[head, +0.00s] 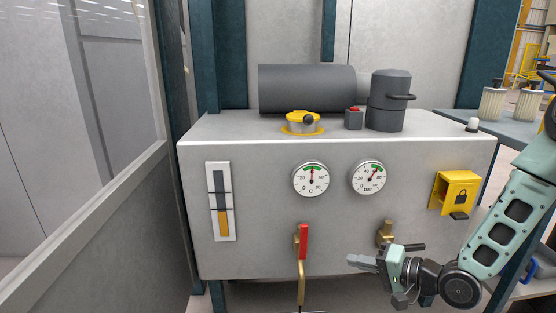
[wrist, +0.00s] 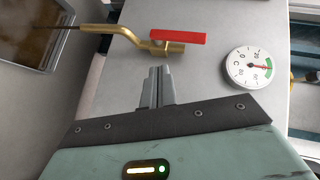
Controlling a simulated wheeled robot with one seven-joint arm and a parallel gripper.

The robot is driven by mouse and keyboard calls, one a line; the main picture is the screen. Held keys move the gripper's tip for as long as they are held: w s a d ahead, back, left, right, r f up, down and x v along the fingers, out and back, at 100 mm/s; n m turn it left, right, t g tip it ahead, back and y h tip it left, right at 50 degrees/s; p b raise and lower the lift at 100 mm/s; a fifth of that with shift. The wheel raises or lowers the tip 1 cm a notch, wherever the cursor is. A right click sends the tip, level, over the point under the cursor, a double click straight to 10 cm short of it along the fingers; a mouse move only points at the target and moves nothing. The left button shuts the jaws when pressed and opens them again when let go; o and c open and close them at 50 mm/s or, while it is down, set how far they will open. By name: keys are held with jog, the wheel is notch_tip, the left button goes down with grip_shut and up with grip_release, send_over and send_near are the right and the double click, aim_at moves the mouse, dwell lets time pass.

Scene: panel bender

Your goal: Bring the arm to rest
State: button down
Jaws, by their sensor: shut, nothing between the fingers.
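My gripper (head: 362,262) is at the lower right in the head view, in front of the grey tank's lower front. Its fingers point left. They also show in the wrist view (wrist: 158,78), pressed together with nothing between them. My arm reaches in from the right edge, bent at the wrist. In the wrist view the fingertips lie just below a brass valve (wrist: 172,47) with a red handle (wrist: 178,37). I cannot tell whether they touch it; a gap seems to show.
The grey tank (head: 270,255) carries two dials, a level gauge (head: 221,201), a yellow lock box (head: 456,192) and the red-handled valve (head: 303,242). A brass fitting (head: 386,233) sits close above my gripper. A glass panel (head: 80,120) stands at left, a blue-grey table (head: 510,128) at right.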

jog(key=s+a+r+n+g+h, duration=0.25)
jog(key=s+r+n+h, duration=0.2)
jog(key=s, duration=0.45)
jog(key=s+a+r+n+g+h, duration=0.25)
jog(key=s+r+n+g, duration=0.2)
jog(key=s, duration=0.55)
jog(key=s+a+r+n+g+h, duration=0.25)
jog(key=s+r+n+h, duration=0.2)
jog(key=s, duration=0.45)
notch_tip(320, 180, up, 24)
jog(key=p, duration=2.4)
jog(key=shift+w+d+f+y, duration=0.15)
jog(key=shift+w+f+y, duration=0.05)
jog(key=shift+y, duration=0.25)
jog(key=shift+f, duration=0.1)
